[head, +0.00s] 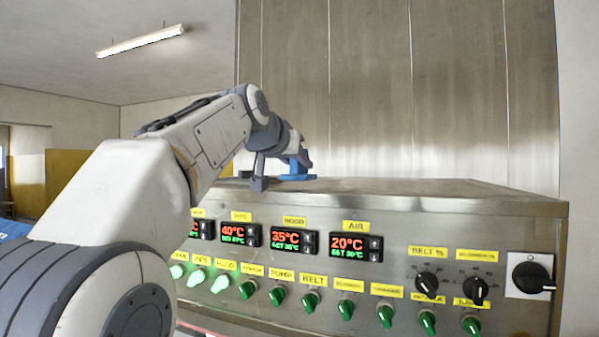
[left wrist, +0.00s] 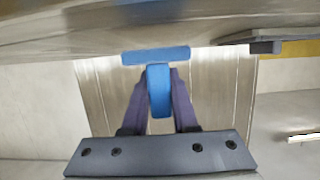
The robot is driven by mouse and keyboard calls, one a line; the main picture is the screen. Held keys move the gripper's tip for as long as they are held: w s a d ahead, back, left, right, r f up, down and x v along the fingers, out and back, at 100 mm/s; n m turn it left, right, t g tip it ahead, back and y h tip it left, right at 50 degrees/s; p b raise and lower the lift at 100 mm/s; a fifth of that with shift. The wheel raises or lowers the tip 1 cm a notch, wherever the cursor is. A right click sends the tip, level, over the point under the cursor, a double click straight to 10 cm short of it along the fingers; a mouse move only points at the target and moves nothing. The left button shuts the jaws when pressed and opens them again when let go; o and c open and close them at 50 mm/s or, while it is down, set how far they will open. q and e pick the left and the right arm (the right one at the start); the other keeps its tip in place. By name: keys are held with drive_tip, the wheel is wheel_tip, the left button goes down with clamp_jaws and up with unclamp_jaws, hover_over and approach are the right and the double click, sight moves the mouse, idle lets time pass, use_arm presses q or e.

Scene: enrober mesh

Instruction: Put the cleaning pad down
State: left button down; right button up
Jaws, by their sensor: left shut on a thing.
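The blue cleaning pad (head: 298,177) is at the top of the steel machine, near its front edge, beyond my left arm. It also shows in the left wrist view as a flat blue base (left wrist: 155,56) with an upright blue grip (left wrist: 158,90). My left gripper (head: 298,161) is shut on that grip, with one dark finger on each side in the left wrist view (left wrist: 159,88). The base is at the machine's steel top; whether it touches or hovers just above, I cannot tell. My right gripper is not in view.
The machine's front panel (head: 400,225) carries temperature displays (head: 357,247), several green knobs (head: 345,309) and a black rotary switch (head: 532,277). A tall steel wall (head: 410,90) stands behind the pad. The machine's top to the right of the pad looks clear.

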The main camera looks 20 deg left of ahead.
use_arm(q)
drive_tip(key=shift+f, duration=0.7)
drive_tip(key=shift+f, duration=0.15)
drive_tip(key=c, duration=0.7)
unclamp_jaws()
